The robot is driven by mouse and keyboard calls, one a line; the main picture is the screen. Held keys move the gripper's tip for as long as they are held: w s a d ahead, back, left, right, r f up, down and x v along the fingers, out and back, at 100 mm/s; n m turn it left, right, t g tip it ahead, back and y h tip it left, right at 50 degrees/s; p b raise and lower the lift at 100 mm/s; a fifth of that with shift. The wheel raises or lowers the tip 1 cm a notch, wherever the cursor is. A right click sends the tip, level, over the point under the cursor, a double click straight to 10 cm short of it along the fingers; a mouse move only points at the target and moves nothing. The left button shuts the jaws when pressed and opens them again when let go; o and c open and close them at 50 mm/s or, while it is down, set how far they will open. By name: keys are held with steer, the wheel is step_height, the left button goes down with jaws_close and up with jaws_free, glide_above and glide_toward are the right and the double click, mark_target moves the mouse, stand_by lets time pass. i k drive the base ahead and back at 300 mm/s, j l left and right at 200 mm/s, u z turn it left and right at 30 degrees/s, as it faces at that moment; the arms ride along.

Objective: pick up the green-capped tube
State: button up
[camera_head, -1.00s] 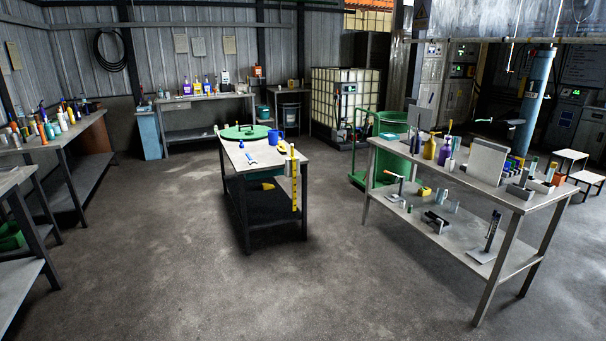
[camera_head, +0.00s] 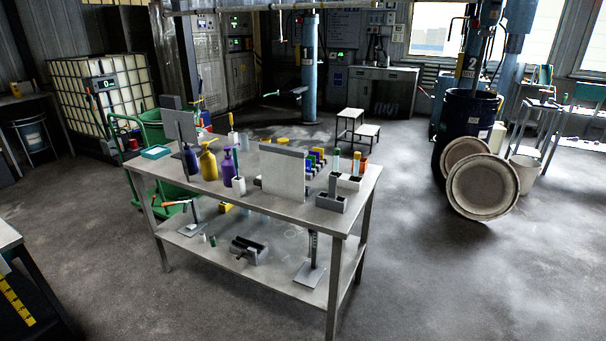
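A slim upright tube with a green-teal top (camera_head: 336,162) shows near the right end of the metal workbench (camera_head: 350,205), behind a grey block holder (camera_head: 332,201). It is small, and I cannot tell for sure that it is the green-capped tube. Another slim item with a greenish top (camera_head: 236,164) stands in a white holder (camera_head: 238,186) left of the upright grey panel (camera_head: 283,174). That panel hides part of the bench top. My gripper is not in view.
Blue, yellow and purple pump bottles (camera_head: 209,162) stand on the bench's left half. The lower shelf (camera_head: 225,255) holds a vise (camera_head: 249,249) and a stand (camera_head: 310,268). Drum lids (camera_head: 482,187) lean by a dark blue drum (camera_head: 466,118). Floor in front and right is open.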

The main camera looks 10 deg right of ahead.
mark_target(336, 153)
steer(key=i+z, duration=0.25)
steer(key=i, duration=0.65)
